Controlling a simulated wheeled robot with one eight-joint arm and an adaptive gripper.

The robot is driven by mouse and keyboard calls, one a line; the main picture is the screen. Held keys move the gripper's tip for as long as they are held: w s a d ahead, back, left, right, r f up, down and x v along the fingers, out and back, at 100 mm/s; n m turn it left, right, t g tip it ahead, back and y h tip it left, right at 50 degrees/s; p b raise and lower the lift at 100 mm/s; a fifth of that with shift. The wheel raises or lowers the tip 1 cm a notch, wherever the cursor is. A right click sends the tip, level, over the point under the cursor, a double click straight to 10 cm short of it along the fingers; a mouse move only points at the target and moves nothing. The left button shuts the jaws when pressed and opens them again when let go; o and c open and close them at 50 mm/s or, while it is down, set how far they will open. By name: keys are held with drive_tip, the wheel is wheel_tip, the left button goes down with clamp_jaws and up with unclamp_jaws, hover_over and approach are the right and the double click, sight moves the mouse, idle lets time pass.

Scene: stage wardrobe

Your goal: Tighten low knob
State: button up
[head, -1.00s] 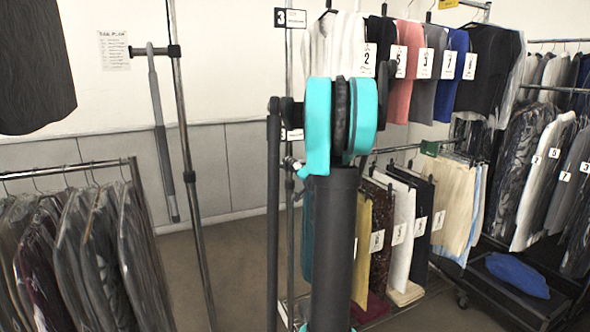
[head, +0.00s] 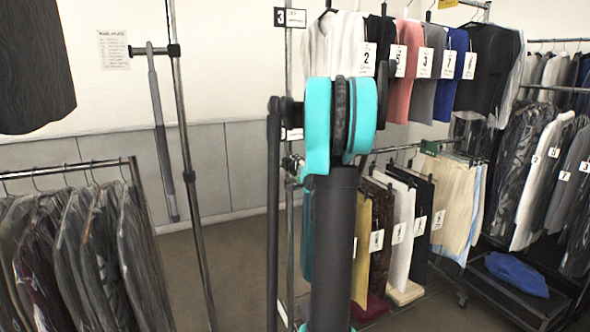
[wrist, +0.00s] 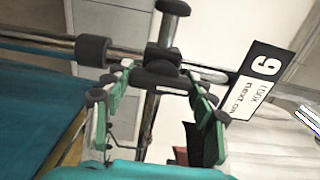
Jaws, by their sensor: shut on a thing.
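In the wrist view, my gripper (wrist: 160,76) has its green-and-black fingers closed in on a dark knob (wrist: 158,84) at a black clamp joint (wrist: 163,58). The knob sits between the two fingertips, and part of it is hidden by them. The clamp joins a chrome rail to a chrome post. In the head view, my dark and turquoise arm covers most of the joint; only a small piece of my gripper or wrist (head: 291,163) shows left of the arm, beside the post.
A black cylinder (wrist: 92,50) sits on the rail, and a dark knob end (wrist: 172,7) stands above the clamp. A numbered sign (wrist: 258,82) hangs close on the right. Hanging clothes (head: 395,235) crowd the right; bagged garments (head: 80,255) hang left. Floor shows between.

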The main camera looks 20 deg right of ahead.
idle(0.3)
drive_tip(key=o, duration=1.2)
drive_tip(key=shift+s, duration=0.15)
drive_tip(key=s, duration=1.1)
drive_tip(key=shift+s+d, duration=0.2)
drive_tip(key=shift+s, duration=0.15)
